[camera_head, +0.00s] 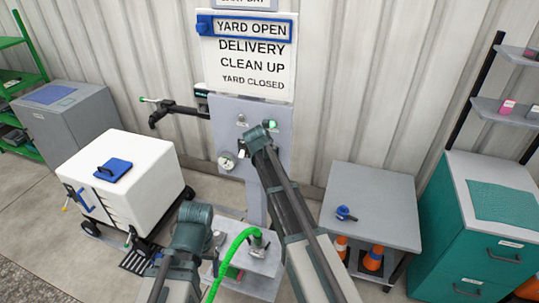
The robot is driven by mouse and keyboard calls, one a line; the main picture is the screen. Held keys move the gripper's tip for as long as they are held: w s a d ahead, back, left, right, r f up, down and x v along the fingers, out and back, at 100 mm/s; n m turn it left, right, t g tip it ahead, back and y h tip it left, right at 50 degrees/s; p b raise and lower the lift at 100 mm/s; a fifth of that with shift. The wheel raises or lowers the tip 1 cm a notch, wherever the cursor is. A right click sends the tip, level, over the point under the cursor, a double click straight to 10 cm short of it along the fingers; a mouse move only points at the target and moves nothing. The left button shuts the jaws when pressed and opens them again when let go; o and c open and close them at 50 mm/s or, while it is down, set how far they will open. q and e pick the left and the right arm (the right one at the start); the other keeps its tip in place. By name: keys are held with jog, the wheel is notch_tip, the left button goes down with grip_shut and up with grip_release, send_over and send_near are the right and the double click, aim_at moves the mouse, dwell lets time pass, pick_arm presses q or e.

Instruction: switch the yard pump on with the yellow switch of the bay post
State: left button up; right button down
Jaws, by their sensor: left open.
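The grey bay post (226,110) stands against the wall below the sign board. On its face are a round pale dial (227,160) and a small knob (241,118). A green spot (272,124) shows beside the elbow of my right arm. I cannot make out the yellow switch; my right arm covers the right part of the post face. My left gripper (217,240) is low in front of the post, left of the green hose, small and partly hidden by its arm; it is open.
A white wheeled unit (115,190) stands left and a grey side table (375,200) right. A green hose (225,265) runs over a low shelf (258,286) below the post. A dark pipe (175,112) juts left from the post. A teal cabinet (480,245) stands far right.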

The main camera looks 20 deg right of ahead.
dwell(0.3)
jog(key=c, duration=0.7)
grip_release()
jog(key=shift+r, duration=0.1)
jog(key=p+v, duration=1.1)
jog(key=v, duration=0.2)
jog(key=shift+s+a+r, duration=0.15)
jog(key=shift+s+r, duration=0.05)
jog(key=shift+r, duration=0.1)
